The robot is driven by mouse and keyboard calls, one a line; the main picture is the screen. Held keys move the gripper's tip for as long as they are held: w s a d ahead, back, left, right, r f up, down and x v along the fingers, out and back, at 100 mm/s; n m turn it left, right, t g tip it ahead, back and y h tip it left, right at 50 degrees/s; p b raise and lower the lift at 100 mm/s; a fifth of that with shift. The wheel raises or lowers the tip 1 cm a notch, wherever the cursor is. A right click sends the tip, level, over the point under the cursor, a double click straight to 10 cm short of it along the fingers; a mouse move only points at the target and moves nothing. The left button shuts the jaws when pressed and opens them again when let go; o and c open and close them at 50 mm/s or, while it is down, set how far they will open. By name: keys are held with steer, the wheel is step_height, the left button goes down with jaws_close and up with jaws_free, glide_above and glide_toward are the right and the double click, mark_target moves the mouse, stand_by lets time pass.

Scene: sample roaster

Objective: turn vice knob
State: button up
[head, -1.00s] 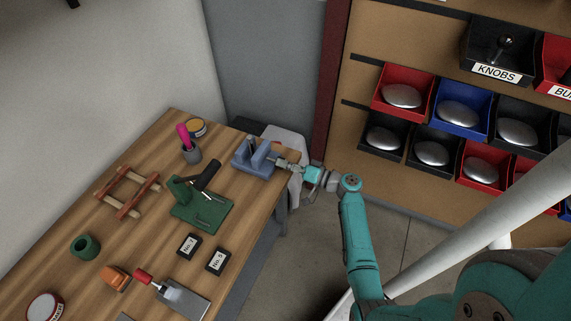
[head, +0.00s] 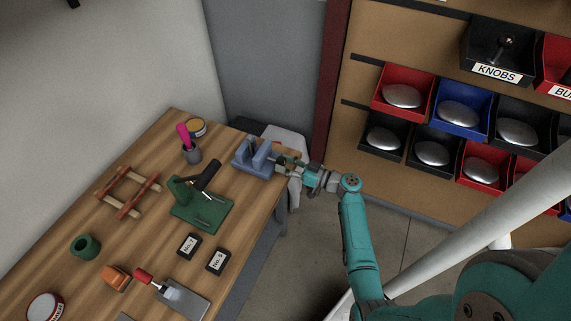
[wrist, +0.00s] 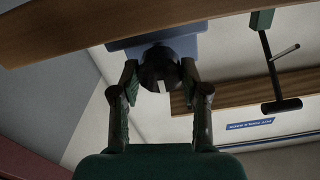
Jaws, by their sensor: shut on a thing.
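The blue-grey vice (head: 254,158) stands at the far right corner of the workbench. My gripper (head: 283,163) reaches it from the right, level with its outer side. In the wrist view the vice knob (wrist: 158,68) is a dark, round piece in front of the blue vice body (wrist: 190,41). My gripper's two fingers (wrist: 159,85) are shut on it from both sides. In the head view the fingers and wrist largely hide the knob.
A grey cloth (head: 293,144) hangs near the vice. Shelf bins stand at the right.

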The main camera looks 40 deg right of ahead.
stand_by(0.4)
steer(key=o, duration=1.1)
steer(key=shift+o, duration=0.2)
steer(key=v, duration=1.2)
